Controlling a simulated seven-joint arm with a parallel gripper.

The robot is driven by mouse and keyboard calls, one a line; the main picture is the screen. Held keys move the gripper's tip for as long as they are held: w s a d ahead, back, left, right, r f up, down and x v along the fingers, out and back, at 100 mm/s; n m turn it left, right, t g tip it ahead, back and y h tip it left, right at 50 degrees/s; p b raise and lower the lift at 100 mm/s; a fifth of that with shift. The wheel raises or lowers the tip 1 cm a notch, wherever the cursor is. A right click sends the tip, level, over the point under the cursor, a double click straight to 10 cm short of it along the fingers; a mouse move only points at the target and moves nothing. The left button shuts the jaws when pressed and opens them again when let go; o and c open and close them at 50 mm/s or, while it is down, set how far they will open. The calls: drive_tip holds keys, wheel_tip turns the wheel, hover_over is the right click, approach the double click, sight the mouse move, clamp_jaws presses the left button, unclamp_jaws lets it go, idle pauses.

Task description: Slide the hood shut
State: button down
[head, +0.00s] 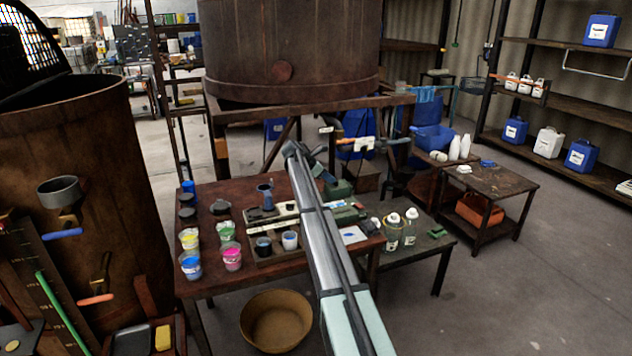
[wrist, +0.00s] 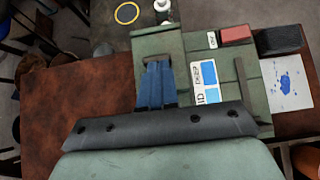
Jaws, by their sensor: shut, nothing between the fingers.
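A green bench machine with a white label strip (wrist: 205,82) fills the middle of the wrist view. My gripper (wrist: 156,66) shows as blue fingers, shut and empty, over the green panel. Whether they touch it I cannot tell. In the head view I cannot make out the fingers.
A red block (wrist: 236,34) and a black block (wrist: 278,40) lie along the machine, near a blue-stained paper (wrist: 288,82). Paint cups (head: 232,258) stand at the table's left. Bottles (head: 392,236) stand to the right. A basin (head: 276,322) lies below. Floor at right is open.

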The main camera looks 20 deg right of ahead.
drive_tip(key=shift+d, duration=0.35)
drive_tip(key=shift+a, duration=0.1)
